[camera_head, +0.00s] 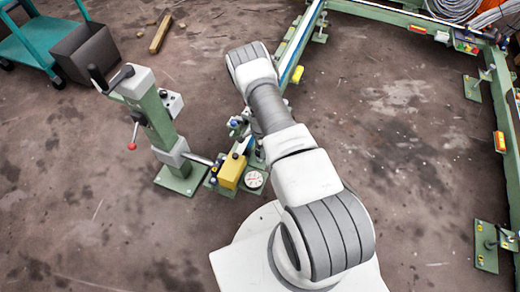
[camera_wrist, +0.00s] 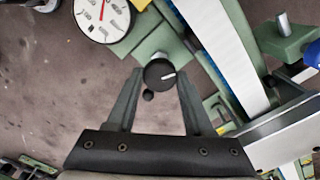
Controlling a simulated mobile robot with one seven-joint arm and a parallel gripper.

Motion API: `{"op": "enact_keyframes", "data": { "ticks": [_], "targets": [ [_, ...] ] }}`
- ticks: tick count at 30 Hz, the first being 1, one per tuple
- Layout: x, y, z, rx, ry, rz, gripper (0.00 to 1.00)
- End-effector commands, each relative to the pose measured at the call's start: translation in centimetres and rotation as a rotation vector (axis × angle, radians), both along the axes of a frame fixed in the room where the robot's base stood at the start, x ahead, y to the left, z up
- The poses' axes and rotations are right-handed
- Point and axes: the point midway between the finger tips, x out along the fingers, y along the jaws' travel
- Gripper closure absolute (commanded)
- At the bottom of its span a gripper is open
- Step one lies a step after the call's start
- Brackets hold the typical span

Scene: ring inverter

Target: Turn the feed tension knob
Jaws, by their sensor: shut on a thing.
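The feed tension knob (camera_wrist: 156,72) is a small round black knob with a white mark, at the upper middle of the wrist view. The mark points to the right and slightly up. My gripper (camera_wrist: 161,77) is shut on the knob, with one fingertip at its left side and one at its right. The knob sits by a green machine part (camera_wrist: 160,43). In the head view my arm hides the knob and the gripper.
A white dial (camera_wrist: 103,14) with a red needle is close to the knob at upper left. A pale rail (camera_wrist: 222,45) runs along the right. In the head view, a yellow box (camera_head: 231,170) and a green lever stand (camera_head: 157,120) are left of my arm.

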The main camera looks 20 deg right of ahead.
Motion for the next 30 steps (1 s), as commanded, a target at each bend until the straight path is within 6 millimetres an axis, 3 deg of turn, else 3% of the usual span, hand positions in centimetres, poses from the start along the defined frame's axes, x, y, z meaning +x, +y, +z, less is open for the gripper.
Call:
{"op": "enact_keyframes", "data": {
  "ticks": [13,14,18,30],
  "targets": [
    [-0.06,0.07,-0.03,0.001,0.002,-0.008,1.00],
    [-0.06,0.07,-0.03,0.001,0.002,-0.007,0.43],
    [-0.05,0.05,-0.02,0.001,0.001,-0.007,0.18],
    [0.05,0.02,0.93,0.000,-0.001,-0.007,0.18]
  ]
}}
